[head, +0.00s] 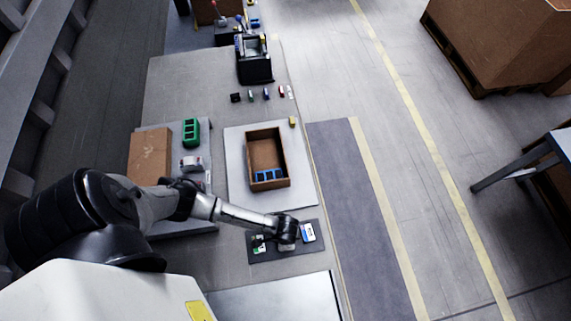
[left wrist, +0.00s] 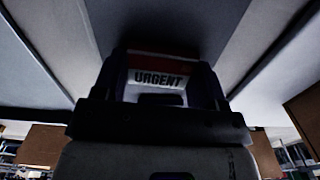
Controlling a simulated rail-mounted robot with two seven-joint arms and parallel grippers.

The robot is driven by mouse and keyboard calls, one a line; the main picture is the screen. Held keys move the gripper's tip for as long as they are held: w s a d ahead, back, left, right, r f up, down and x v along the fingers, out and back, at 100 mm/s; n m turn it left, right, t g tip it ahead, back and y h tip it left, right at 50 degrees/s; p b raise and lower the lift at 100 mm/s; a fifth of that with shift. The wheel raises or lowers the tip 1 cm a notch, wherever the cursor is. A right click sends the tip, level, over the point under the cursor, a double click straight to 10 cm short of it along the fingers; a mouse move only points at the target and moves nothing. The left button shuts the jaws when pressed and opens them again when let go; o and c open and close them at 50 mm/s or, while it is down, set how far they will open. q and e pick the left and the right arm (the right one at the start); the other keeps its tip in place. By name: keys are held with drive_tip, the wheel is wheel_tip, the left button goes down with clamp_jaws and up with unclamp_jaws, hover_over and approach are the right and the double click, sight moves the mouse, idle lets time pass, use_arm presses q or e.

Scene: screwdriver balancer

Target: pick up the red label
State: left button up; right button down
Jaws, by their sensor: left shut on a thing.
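The red label (left wrist: 160,77) shows in the left wrist view as a white card with a red band and the word URGENT. My left gripper (left wrist: 160,90) is shut on it, with a finger at each side. In the head view my left gripper (head: 288,242) is over the dark mat (head: 272,254), and it mostly hides the label there. A blue-and-white label (head: 308,232) lies on the mat to its right. A green-and-white label (head: 258,244) lies to its left, partly covered by the arm. My right gripper is not in view.
An open brown box (head: 252,149) with blue pieces (head: 268,175) inside stands on a pale board (head: 236,190) beyond the mat. A green holder (head: 191,132) and a cardboard box (head: 149,156) are at the left. Several small items lie behind the open box.

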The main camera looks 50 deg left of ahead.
use_arm(q)
drive_tip(key=c, duration=0.4)
drive_tip(key=shift+o, duration=0.2)
drive_tip(key=shift+r, duration=0.1)
